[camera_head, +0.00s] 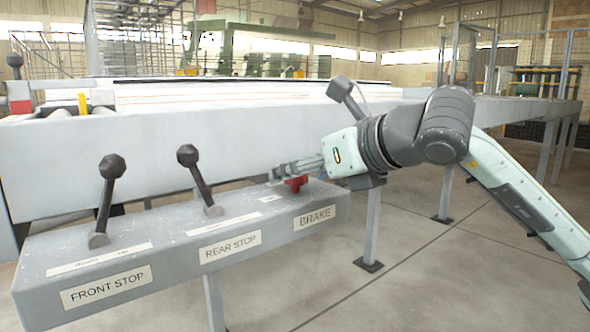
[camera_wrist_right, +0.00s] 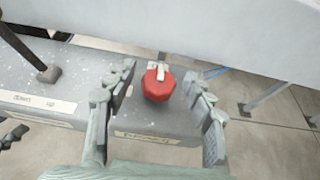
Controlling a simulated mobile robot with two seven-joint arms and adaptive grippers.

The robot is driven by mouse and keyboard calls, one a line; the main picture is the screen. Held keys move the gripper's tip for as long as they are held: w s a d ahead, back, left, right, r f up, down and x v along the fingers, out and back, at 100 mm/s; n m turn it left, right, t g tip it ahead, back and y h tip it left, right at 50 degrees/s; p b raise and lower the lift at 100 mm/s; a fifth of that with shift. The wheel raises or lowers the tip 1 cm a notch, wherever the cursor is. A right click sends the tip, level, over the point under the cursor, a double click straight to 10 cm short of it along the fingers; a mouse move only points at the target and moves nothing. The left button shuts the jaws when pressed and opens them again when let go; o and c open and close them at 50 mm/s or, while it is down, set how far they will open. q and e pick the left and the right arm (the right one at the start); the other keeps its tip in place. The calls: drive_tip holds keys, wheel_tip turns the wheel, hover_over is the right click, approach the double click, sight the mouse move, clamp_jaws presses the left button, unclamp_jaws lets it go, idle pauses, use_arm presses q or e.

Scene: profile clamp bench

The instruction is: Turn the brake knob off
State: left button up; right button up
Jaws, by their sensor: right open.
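The brake knob (camera_head: 295,183) is red and sits on top of the grey control box, above the BRAKE label. In the right wrist view the knob (camera_wrist_right: 158,85) is a red faceted cap with a pale pointer toward the bench side. My right gripper (camera_head: 276,173) reaches in from the right at the knob. In the wrist view its two fingers (camera_wrist_right: 163,98) are spread, one on each side of the knob, with a gap on both sides. Part of the knob is hidden behind the gripper in the head view. My left gripper is not in view.
The control box (camera_head: 160,285) also carries the front stop lever (camera_head: 107,190) and rear stop lever (camera_head: 198,180), both upright and tilted, left of the knob. The grey bench wall (camera_head: 180,150) rises close behind the box. Open floor (camera_head: 400,290) lies to the right.

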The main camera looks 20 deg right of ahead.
drive_tip(key=shift+w+a+f, duration=0.2)
drive_tip(key=shift+w+f, duration=0.1)
drive_tip(key=shift+w, duration=0.3)
